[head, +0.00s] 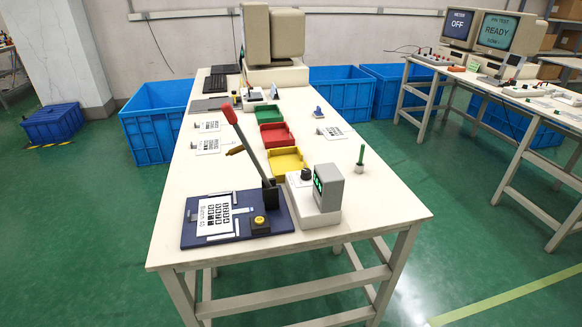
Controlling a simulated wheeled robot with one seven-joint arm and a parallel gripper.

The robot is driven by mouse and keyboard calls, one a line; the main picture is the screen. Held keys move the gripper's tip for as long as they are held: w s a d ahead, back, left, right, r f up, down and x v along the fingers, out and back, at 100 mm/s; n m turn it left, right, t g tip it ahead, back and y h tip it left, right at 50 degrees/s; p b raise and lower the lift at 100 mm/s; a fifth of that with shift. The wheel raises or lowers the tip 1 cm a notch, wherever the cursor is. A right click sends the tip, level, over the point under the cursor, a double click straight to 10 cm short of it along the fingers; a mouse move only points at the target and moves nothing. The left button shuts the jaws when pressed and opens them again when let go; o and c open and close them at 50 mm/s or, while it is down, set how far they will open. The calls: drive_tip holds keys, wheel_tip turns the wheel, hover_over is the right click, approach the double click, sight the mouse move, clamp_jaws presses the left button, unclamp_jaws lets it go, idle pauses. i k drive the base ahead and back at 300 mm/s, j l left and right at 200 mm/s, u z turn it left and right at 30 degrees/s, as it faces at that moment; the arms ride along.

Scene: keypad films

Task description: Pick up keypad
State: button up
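Several flat white keypad films with black key prints lie on the long white table. One keypad film (214,216) lies on the dark blue base (190,236) of a lever press at the near end, between light metal strips. Two more films, a farther one (208,126) and a nearer one (207,146), lie near the table's left edge. Another film (333,132) lies near the right edge. Which one the task means, I cannot tell. My gripper is not in view.
The press's red-handled lever (238,136) stands tilted up beside a small monitor unit (326,186). Red, yellow and green trays line the table's middle; the yellow tray (286,161) is nearest. Blue crates (150,122) stand behind. Green floor is open left and right.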

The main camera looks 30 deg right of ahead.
sight(213, 217)
drive_tip(key=i+j+z, duration=0.1)
drive_tip(key=i+j, duration=0.25)
drive_tip(key=j, duration=0.25)
drive_tip(key=i+j+z, duration=0.15)
drive_tip(key=i+j, duration=0.2)
drive_tip(key=j, duration=0.3)
drive_tip(key=i+j+z, duration=0.15)
drive_tip(key=j, duration=0.15)
drive_tip(key=i+j, duration=0.15)
drive_tip(key=j, duration=0.2)
drive_tip(key=z, duration=0.05)
